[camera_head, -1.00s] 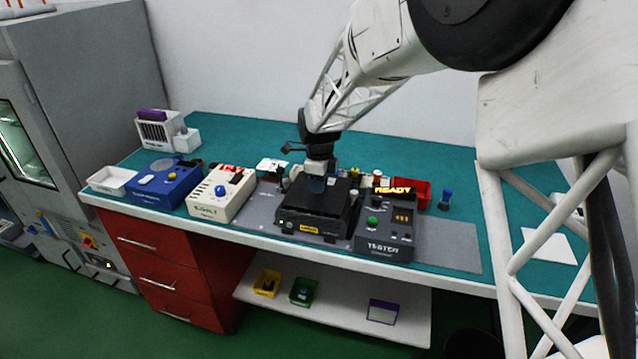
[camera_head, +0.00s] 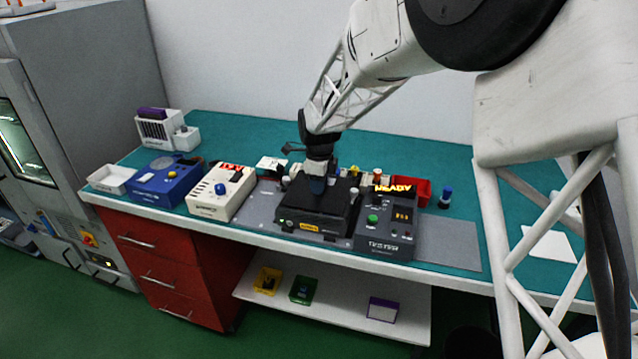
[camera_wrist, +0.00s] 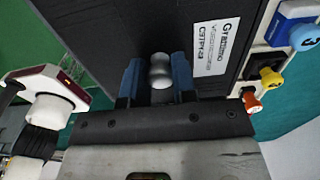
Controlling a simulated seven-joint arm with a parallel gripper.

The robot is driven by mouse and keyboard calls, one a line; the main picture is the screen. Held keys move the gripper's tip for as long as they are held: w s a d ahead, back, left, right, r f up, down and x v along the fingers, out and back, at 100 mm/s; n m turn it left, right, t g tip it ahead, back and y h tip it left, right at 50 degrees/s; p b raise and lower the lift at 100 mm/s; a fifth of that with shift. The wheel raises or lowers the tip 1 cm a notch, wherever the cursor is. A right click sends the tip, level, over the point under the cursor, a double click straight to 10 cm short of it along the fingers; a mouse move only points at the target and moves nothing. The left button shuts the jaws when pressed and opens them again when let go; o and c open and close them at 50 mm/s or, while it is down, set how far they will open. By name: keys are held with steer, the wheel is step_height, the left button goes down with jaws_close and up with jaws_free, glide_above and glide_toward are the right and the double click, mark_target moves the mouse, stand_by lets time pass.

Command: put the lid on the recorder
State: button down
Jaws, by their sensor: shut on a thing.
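The black recorder (camera_head: 300,226) sits on the bench mat left of the tester, with a yellow label and a green light on its front. A flat dark lid (camera_head: 313,198) lies over it, level as far as I can see. My gripper (camera_head: 317,186) is above the lid, pointing down. In the wrist view my gripper (camera_wrist: 160,75) has its blue fingertips shut on the lid's round grey knob (camera_wrist: 160,70). The lid's dark top (camera_wrist: 120,30) and its white label fill the middle there. Whether the lid is fully seated or slightly raised I cannot tell.
The dark tester (camera_head: 385,225) stands close on the right, and a white box with a blue knob (camera_head: 220,193) on the left. Small coloured parts and a red bin (camera_head: 424,191) are behind. A blue-capped part (camera_head: 446,197) stands farther right. The bench's right side is mostly clear.

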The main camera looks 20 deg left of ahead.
steer(key=shift+f, duration=0.15)
stand_by(0.8)
steer(key=c, duration=0.8)
jaws_free()
steer(key=shift+c, duration=0.2)
steer(key=shift+r, duration=2.5)
steer(key=shift+r, duration=0.15)
steer(key=shift+r, duration=1.85)
